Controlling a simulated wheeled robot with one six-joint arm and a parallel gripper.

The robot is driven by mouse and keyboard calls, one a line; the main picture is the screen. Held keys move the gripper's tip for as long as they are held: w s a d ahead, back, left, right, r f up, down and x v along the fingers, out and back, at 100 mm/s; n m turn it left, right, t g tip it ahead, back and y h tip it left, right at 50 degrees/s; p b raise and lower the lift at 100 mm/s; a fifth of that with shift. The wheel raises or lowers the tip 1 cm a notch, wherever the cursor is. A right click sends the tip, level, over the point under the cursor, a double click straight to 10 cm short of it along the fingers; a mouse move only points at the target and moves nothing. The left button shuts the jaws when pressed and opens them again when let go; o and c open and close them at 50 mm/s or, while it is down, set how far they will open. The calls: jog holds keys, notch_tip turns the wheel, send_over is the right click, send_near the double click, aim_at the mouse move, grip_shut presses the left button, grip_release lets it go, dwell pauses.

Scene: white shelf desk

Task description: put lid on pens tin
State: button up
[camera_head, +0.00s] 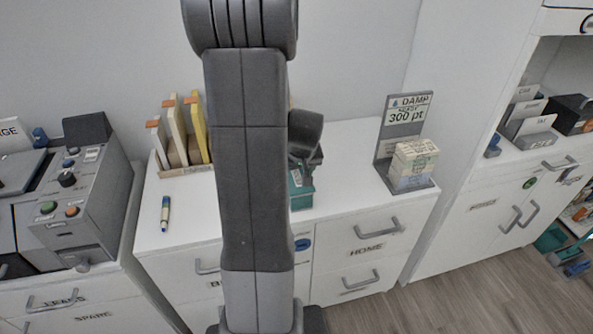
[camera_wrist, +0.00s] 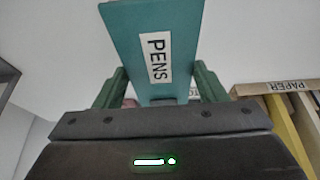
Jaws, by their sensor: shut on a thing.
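A teal piece with a white PENS label (camera_wrist: 122,30) stands out between the green fingers of my gripper (camera_wrist: 162,88) in the wrist view. My gripper is shut on it. I cannot tell for certain whether this piece is the lid or a face of the tin. In the head view, a teal box-like thing (camera_head: 301,190) shows on the white desk just right of my arm, below the dark end of my arm. My arm hides its left part, and I cannot tell whether the lid and tin touch there.
A holder with upright yellow and white boards (camera_head: 180,135) stands left of my arm; a marker (camera_head: 165,214) lies in front. A 300 pt sign stand (camera_head: 408,107) with stacked blocks (camera_head: 413,160) is at right. A grey control box (camera_head: 82,200) stands at left.

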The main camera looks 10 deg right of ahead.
dwell(0.3)
jog(key=o, duration=1.1)
jog(key=shift+c, duration=0.2)
jog(key=p+v, duration=0.1)
jog(key=v, duration=1.3)
jog(key=shift+f, duration=0.25)
jog(key=b+x, duration=0.1)
jog(key=x, duration=1.2)
jog(key=shift+w+f, duration=0.25)
jog(key=shift+r, duration=0.15)
